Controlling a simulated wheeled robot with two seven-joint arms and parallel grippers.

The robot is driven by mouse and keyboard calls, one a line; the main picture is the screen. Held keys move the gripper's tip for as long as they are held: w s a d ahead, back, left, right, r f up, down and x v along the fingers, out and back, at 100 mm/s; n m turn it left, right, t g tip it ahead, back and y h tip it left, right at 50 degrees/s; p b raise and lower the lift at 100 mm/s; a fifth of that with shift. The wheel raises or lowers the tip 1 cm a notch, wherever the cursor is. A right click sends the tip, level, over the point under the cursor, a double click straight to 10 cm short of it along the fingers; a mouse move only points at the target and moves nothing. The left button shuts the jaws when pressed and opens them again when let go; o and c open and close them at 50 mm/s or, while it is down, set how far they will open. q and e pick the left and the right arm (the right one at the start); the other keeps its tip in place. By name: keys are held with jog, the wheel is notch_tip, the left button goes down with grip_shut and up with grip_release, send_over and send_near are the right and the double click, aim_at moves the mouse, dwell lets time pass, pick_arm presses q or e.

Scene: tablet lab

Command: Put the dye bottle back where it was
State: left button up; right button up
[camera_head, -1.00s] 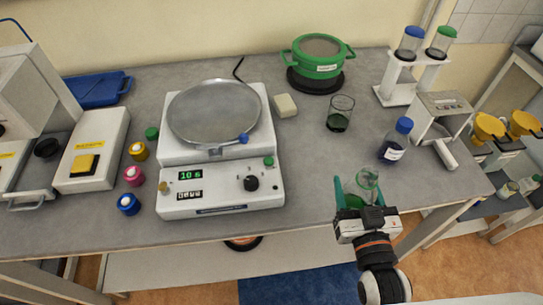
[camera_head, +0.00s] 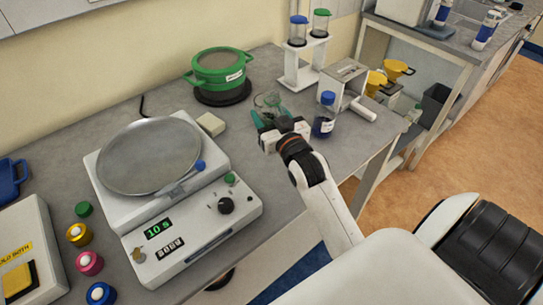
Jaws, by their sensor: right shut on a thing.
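A bottle of dark blue liquid with a blue cap and white label (camera_head: 325,116), which looks like the dye bottle, stands upright on the grey bench, right of my right gripper and apart from it. My right gripper (camera_head: 270,116) has green fingers shut on a small clear glass vessel (camera_head: 269,101) at the back of the bench. A glass beaker with dark green contents, seen earlier, is now largely hidden behind or merged with the gripper and held glass. I cannot tell whether the held glass touches the bench. My left gripper is not in view.
A white device with a round metal plate (camera_head: 150,157) stands left. A green pot (camera_head: 219,70) and a cream block (camera_head: 211,124) are behind it. A white stand with two capped tubes (camera_head: 304,62) and a grey-white instrument (camera_head: 345,88) are at the back right. Small coloured caps (camera_head: 79,234) line the left.

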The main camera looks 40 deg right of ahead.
notch_tip(320, 180, down, 4)
jog(key=shift+a+f, duration=0.1)
jog(key=shift+f, duration=0.15)
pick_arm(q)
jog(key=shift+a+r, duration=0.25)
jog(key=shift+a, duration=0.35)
pick_arm(e)
jog(key=shift+f, duration=2.3)
jog(key=shift+f, duration=0.1)
jog(key=o, duration=1.2)
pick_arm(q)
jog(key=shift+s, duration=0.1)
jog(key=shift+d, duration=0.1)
pick_arm(e)
jog(key=s, duration=0.3)
jog(key=s+a+b, duration=0.1)
jog(key=s, duration=0.3)
jog(key=s+a, duration=0.1)
jog(key=s, duration=0.3)
jog(key=shift+b, duration=0.3)
jog(key=shift+s+a, duration=0.1)
jog(key=shift+s, duration=0.35)
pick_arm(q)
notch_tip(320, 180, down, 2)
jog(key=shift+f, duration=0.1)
